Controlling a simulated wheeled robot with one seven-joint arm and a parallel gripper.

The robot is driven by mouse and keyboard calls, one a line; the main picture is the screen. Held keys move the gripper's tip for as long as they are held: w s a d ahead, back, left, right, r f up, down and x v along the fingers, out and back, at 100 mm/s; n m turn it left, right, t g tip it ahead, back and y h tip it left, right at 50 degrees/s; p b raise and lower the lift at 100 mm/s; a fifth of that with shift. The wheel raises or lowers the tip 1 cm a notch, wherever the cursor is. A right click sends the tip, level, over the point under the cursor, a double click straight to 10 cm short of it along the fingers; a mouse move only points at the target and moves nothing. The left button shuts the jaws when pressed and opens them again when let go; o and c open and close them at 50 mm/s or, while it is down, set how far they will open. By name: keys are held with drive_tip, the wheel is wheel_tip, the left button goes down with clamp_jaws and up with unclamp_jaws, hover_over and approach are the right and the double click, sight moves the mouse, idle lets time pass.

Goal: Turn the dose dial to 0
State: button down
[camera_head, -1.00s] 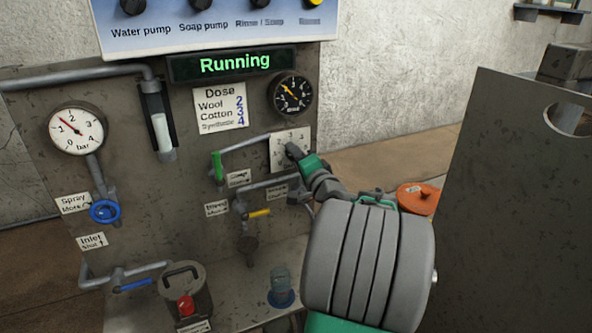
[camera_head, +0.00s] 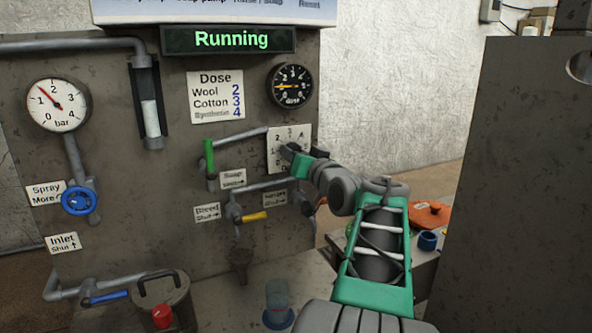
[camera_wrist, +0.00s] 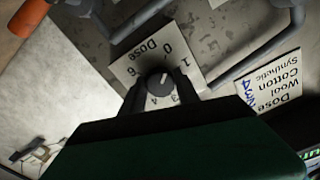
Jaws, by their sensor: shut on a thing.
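The dose dial is a small dark round knob (camera_wrist: 158,84) on a white numbered plate (camera_wrist: 135,68) in the wrist view. The same plate (camera_head: 275,160) shows on the grey panel in the head view, partly behind my gripper. My gripper (camera_head: 290,152) reaches in from the right. Its two dark fingers lie on either side of the knob and are shut on it. A pale mark shows on the knob, but I cannot tell exactly which number it points to. The black dose gauge (camera_head: 291,86) above has its yellow needle pointing left.
A display (camera_head: 230,40) reads "Running". A dose card (camera_head: 216,97) lists wool 2, cotton 3, synthetic 4. A green-handled valve (camera_head: 209,155) and a yellow-handled valve (camera_head: 252,216) sit close left of and below the dial. A grey board (camera_head: 545,190) stands at the right.

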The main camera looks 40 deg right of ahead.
drive_tip(key=shift+f+n+b, duration=0.1)
drive_tip(key=shift+n+b, duration=0.7)
drive_tip(key=shift+b, duration=0.05)
drive_tip(key=c, duration=0.9)
unclamp_jaws()
drive_tip(key=v, duration=0.7)
drive_tip(key=shift+s, duration=0.4)
drive_tip(key=shift+a, duration=0.15)
